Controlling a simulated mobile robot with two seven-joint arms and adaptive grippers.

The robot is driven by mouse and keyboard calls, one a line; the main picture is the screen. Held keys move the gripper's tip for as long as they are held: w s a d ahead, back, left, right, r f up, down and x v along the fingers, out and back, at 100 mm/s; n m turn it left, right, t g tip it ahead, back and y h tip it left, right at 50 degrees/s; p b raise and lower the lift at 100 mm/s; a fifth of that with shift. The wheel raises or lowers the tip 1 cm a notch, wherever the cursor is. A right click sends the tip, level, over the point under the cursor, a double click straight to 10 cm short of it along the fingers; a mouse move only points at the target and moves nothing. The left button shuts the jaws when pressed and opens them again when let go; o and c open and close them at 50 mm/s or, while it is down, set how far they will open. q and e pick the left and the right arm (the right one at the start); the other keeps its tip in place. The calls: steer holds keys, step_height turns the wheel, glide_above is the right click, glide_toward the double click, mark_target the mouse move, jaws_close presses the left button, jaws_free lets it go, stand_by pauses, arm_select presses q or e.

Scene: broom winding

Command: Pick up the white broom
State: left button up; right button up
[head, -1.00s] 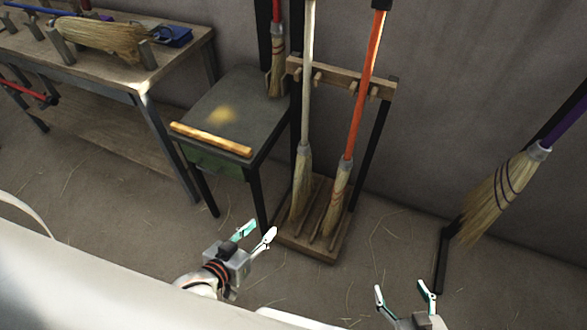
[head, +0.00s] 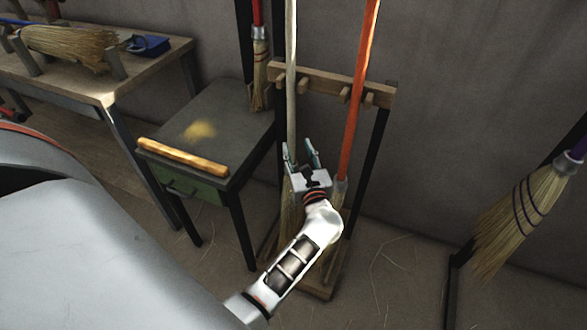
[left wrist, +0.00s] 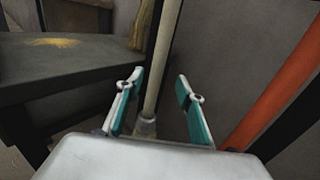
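The white broom (head: 291,80) stands upright in the wooden rack, its pale handle rising past the top rail. Its straw head is mostly hidden behind my left arm in the head view. My left gripper (head: 301,150) is open in front of the lower handle. In the left wrist view, the white handle (left wrist: 162,60) runs down between the two teal fingers of the left gripper (left wrist: 158,98), nearer the left finger. Whether it lies within the fingers' depth or beyond them I cannot tell. My right gripper is out of view.
An orange-handled broom (head: 359,95) stands close to the right in the same rack (head: 330,86). A dark table (head: 225,120) with a wooden rod (head: 183,157) is to the left. A purple-handled broom (head: 520,205) leans at the far right.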

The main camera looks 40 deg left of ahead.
mark_target(292, 138)
arm_select(q)
steer(key=x, duration=0.6)
steer(key=shift+a, duration=0.35)
jaws_close()
steer(key=shift+r, duration=0.15)
